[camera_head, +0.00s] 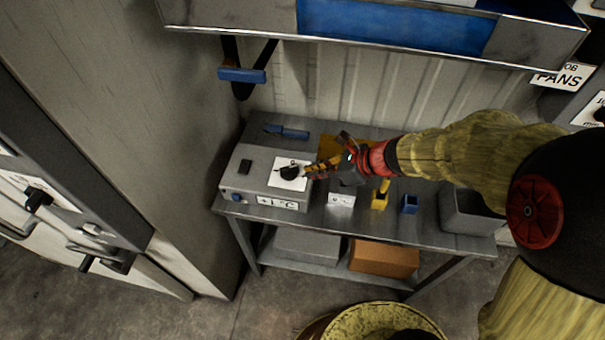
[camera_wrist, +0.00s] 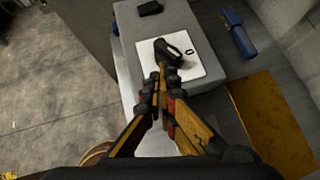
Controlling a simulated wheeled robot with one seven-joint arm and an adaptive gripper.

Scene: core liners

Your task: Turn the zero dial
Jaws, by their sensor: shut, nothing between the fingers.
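The zero dial (camera_head: 290,172) is a black knob on a white plate marked 0, on top of a grey box (camera_head: 238,180) with a "+1 °C" label. In the wrist view the dial (camera_wrist: 168,50) shows with its pointer arm lying over the white plate (camera_wrist: 196,66). My gripper (camera_head: 308,172) is shut and empty, its fingertips close beside the dial's right side in the head view. In the wrist view my gripper (camera_wrist: 168,72) has its tips at the dial's near end. I cannot tell whether they touch it.
The box stands on a grey metal bench (camera_head: 320,222).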

